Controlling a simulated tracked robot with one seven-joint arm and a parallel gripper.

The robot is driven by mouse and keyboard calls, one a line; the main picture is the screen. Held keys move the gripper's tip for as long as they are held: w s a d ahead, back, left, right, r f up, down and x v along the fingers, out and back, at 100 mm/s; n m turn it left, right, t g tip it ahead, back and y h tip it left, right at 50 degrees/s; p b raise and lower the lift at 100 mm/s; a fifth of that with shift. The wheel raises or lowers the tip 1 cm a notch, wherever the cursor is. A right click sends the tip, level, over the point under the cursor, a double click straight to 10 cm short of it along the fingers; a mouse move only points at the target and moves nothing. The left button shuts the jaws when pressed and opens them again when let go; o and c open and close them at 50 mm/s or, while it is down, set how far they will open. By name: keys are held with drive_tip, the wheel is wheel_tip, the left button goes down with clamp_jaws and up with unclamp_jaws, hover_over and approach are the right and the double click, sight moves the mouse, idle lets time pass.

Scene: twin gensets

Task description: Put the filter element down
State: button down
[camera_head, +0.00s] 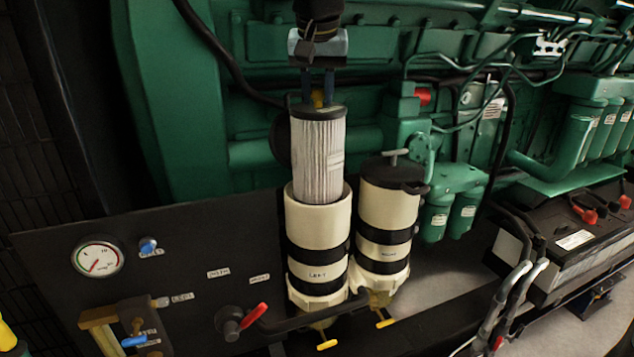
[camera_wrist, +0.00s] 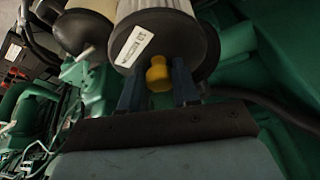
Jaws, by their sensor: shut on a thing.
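The filter element (camera_head: 318,150) is a pleated whitish cylinder with a dark top cap. It stands upright at the mouth of the left filter housing (camera_head: 318,222), a cream canister with black bands and the label "LEFT". Its lower end is hidden by the rim, so I cannot tell how deep it sits. My gripper (camera_head: 318,98) is above it, shut on the yellow knob on its top cap. In the wrist view my gripper's blue fingers (camera_wrist: 158,85) flank the yellow knob (camera_wrist: 158,75), beside a white label on the dark cap of the filter element (camera_wrist: 165,40).
The right housing (camera_head: 388,205) stands close beside, with a black lid and T-handle. A black panel (camera_head: 180,250) with a gauge (camera_head: 98,258) and a red-handled lever (camera_head: 250,318) is at lower left. A battery (camera_head: 570,240) is at right. The green engine (camera_head: 250,90) rises behind.

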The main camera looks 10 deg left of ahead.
sight(319, 135)
wheel_tip(319, 135, down, 19)
drive_tip(key=shift+f, duration=0.1)
idle(0.6)
drive_tip(key=shift+f, duration=0.2)
drive_tip(key=c, duration=0.8)
unclamp_jaws()
drive_tip(key=v, duration=1.2)
drive_tip(key=shift+r, duration=0.25)
drive_tip(key=shift+d, duration=0.1)
